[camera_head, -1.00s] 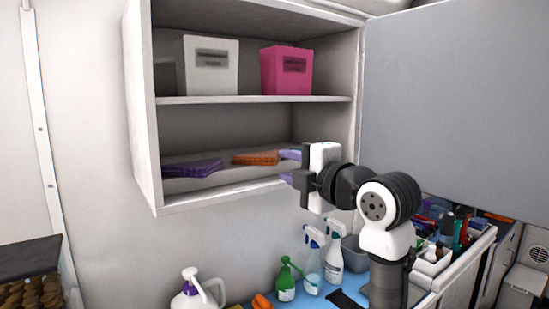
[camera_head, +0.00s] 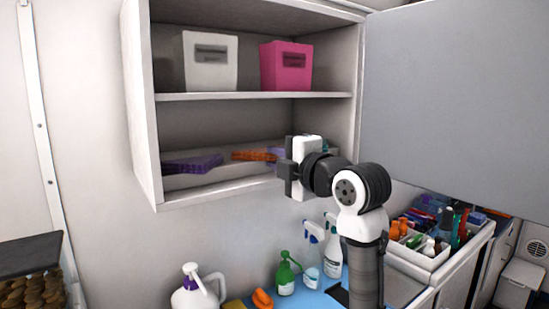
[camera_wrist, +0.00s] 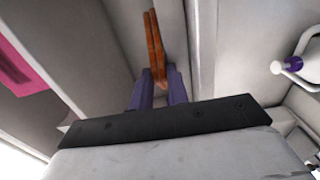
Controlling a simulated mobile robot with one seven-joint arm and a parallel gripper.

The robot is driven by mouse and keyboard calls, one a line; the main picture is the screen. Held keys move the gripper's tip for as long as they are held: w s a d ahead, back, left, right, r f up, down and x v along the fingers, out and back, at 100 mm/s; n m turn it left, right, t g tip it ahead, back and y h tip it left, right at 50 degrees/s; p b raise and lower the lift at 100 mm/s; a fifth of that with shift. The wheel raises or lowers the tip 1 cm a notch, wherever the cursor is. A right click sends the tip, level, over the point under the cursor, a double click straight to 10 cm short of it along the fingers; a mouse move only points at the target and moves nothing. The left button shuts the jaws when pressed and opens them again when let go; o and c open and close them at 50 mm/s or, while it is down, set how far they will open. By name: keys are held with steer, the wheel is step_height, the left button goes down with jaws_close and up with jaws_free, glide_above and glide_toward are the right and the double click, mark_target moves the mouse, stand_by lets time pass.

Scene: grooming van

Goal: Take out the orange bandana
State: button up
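The orange bandana (camera_head: 250,155) lies folded on the lower shelf of the open wall cabinet, right of a purple bandana (camera_head: 193,164). In the wrist view the orange bandana (camera_wrist: 154,45) runs away from my gripper, its near end between the two purple fingers. My gripper (camera_head: 274,158) is at the front of the lower shelf, its fingers pointing in toward the bandana. In the wrist view my gripper (camera_wrist: 160,78) has its fingers apart. I cannot tell whether they touch the cloth. My gripper hides part of the shelf's right end.
The cabinet's upper shelf (camera_head: 255,96) holds a white bin (camera_head: 210,75) and a pink bin (camera_head: 286,80). The open cabinet door (camera_head: 460,100) stands to the right. Spray bottles (camera_head: 333,255) and a white jug (camera_head: 194,295) stand on the counter below. The space before the cabinet's left half is clear.

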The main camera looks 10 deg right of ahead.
jaws_close()
steer(key=shift+r+p, duration=0.95)
steer(key=shift+r, duration=0.4)
steer(key=shift+f, duration=0.1)
steer(key=shift+s, duration=0.1)
steer(key=s+d+r, duration=0.2)
steer(key=s, duration=0.4)
steer(key=s+d+r, duration=0.3)
steer(key=s, duration=0.3)
steer(key=shift+s+d+p, duration=0.15)
steer(key=shift+s+p, duration=0.25)
steer(key=shift+p, duration=0.05)
